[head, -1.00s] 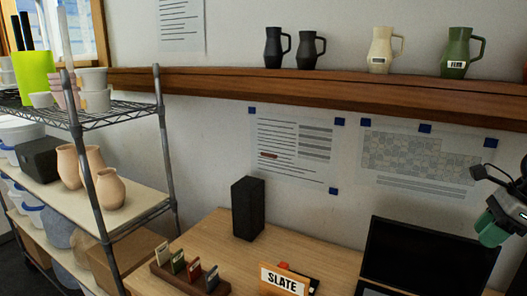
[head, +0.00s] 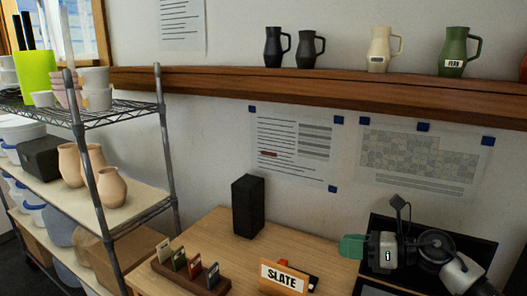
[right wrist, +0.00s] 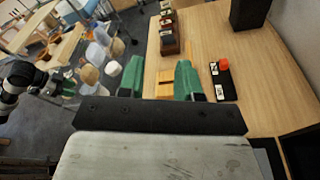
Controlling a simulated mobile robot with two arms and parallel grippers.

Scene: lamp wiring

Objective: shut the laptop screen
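The laptop stands open at the right end of the desk. Its dark screen (head: 484,252) is raised, and my right arm hides much of it. Part of its base (head: 370,289) shows at the bottom edge. In the right wrist view a dark panel, apparently the laptop screen (right wrist: 302,148), is at the lower right. My right gripper (head: 352,246) is in front of the screen's left edge, with green fingers pointing left.
A SLATE sign (head: 283,277) stands left of the laptop by a small black tray (right wrist: 222,82). A card rack (head: 190,270), a black speaker (head: 247,206) and a wire shelf (head: 140,222) are farther left. Mugs stand on the wall shelf (head: 300,86). Bare desk lies around the speaker.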

